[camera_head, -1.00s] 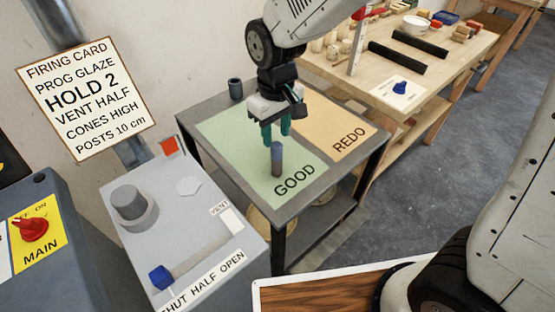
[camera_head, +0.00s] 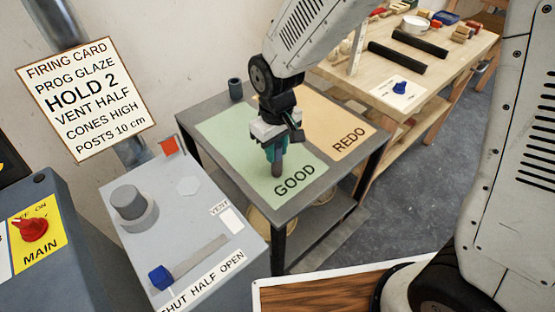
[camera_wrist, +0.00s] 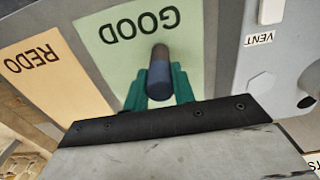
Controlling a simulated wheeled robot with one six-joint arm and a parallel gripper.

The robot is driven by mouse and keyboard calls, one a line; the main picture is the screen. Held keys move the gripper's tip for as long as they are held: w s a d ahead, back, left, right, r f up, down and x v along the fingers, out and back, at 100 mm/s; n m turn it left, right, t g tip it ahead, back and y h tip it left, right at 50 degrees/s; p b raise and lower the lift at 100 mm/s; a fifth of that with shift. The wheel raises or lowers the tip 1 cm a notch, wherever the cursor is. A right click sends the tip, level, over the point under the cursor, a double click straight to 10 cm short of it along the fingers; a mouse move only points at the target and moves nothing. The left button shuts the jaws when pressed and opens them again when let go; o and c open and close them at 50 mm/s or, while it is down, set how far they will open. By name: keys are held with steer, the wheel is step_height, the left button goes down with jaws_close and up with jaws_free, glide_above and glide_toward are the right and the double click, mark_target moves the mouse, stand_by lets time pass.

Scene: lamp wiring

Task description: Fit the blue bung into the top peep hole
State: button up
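My gripper (camera_head: 275,152) has teal fingers and points down over the green GOOD mat (camera_head: 230,143). A small upright cylinder (camera_head: 277,170), brownish below and blue above, stands there with the fingers around its upper part. In the wrist view the cylinder (camera_wrist: 159,78) shows between the two fingers (camera_wrist: 158,85); whether they press on it I cannot tell. A blue, knob-like piece (camera_head: 400,88), which may be the blue bung, sits on a white card on the wooden bench, well away from my gripper. I can make out no peep hole in either view.
The orange REDO mat (camera_head: 335,130) lies beside the green one on the grey table (camera_head: 296,208). A dark cup (camera_head: 236,89) stands at its back corner. A grey vent panel (camera_head: 205,215) with a blue-ended lever stands at front left. Black bars (camera_head: 397,57) lie on the bench.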

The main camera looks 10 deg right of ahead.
steer(key=shift+r, duration=4.4)
steer(key=shift+d, duration=0.1)
